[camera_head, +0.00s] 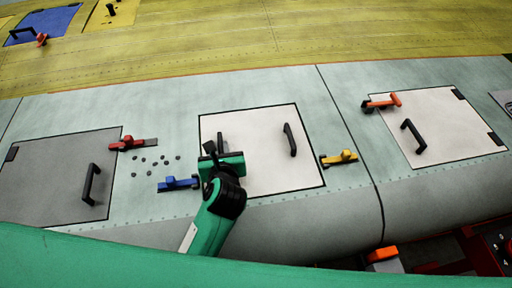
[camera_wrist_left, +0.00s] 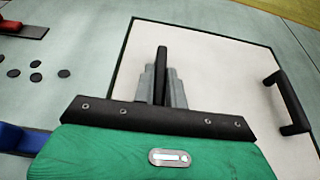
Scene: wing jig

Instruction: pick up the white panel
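The white panel (camera_head: 258,165) lies in the middle of the grey-green wing skin, with a dark outline around it. It has two black handles; the right one (camera_head: 290,139) is clear, and it also shows in the left wrist view (camera_wrist_left: 286,101). My left gripper (camera_head: 219,150) is over the panel's left side, at the left handle (camera_wrist_left: 161,72). In the left wrist view its two grey fingers (camera_wrist_left: 163,88) stand close on both sides of that handle and look shut on it. The lower part of the handle is hidden by the gripper. My right gripper is not in view.
Red (camera_head: 133,143), blue (camera_head: 178,183) and yellow (camera_head: 339,158) clamps sit beside the panel. Several small dark discs (camera_head: 152,161) lie to its left. A grey panel (camera_head: 58,178) is at left, a paler panel (camera_head: 430,120) with an orange clamp (camera_head: 381,102) at right.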

